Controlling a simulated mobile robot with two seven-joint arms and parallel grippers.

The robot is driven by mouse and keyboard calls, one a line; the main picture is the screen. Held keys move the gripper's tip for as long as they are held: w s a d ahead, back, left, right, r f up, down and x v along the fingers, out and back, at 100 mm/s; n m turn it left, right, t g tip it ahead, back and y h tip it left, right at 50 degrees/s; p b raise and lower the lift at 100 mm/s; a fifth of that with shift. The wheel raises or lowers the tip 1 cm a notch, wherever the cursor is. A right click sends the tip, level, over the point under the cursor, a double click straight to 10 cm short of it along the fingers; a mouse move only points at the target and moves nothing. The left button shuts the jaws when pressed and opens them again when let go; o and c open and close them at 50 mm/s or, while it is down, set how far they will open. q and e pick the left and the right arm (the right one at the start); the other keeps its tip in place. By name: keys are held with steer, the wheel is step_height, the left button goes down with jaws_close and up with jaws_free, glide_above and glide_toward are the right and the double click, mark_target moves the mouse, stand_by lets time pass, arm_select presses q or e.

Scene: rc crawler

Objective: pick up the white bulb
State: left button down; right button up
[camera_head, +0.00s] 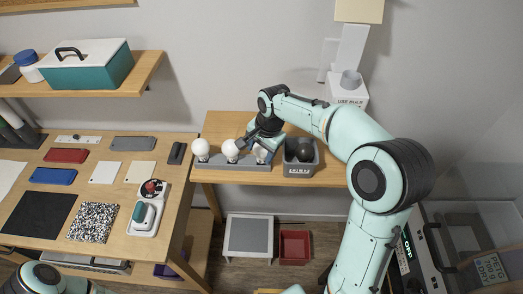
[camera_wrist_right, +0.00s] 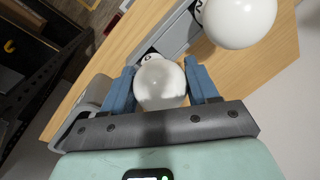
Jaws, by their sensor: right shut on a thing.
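My right gripper (camera_head: 257,148) reaches down over the right end of the grey bulb rack (camera_head: 240,166). Its blue fingers (camera_wrist_right: 160,84) are shut on a clear, glassy bulb (camera_wrist_right: 158,82), which also shows in the head view (camera_head: 262,154). The bulb's base is at the rack; whether it is lifted clear, I cannot tell. An opaque white bulb (camera_head: 231,150) stands just left of the gripper and shows at the top right of the wrist view (camera_wrist_right: 238,18). Another white bulb (camera_head: 201,148) stands at the rack's left end. My left gripper is out of view.
The left table (camera_head: 85,152) holds flat pieces and a small device.

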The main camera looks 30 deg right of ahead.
steer(key=shift+r, duration=0.1)
step_height(320, 180, up, 20)
stand_by(0.4)
stand_by(0.3)
